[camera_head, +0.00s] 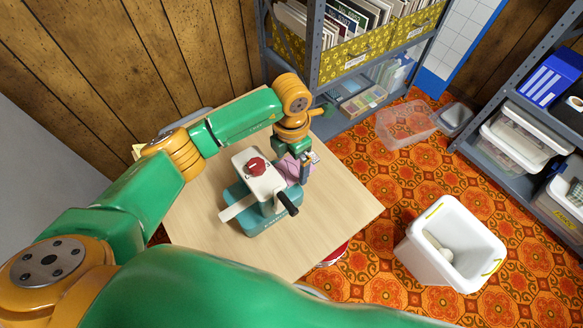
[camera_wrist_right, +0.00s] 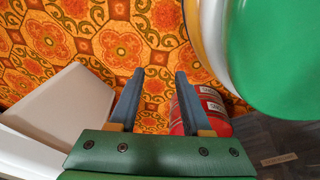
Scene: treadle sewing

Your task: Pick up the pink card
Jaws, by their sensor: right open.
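A pink card (camera_head: 290,168) shows in the head view on the wooden table, right behind the white and teal sewing machine (camera_head: 262,190), partly hidden by it. My left gripper (camera_head: 306,171) reaches down at the card's right side, close to it. Its fingers are small and partly hidden there, so I cannot tell whether they hold the card or are apart. My right gripper (camera_wrist_right: 160,76) is open and empty in the right wrist view, above the patterned floor. The card is not in that view.
The table (camera_head: 340,207) has bare room right of the machine. A white bin (camera_head: 412,258) stands on the orange floor. Metal shelves (camera_head: 312,45) stand behind the table and at the right. Red cylinders (camera_wrist_right: 210,113) and a white panel (camera_wrist_right: 62,108) are near my right gripper.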

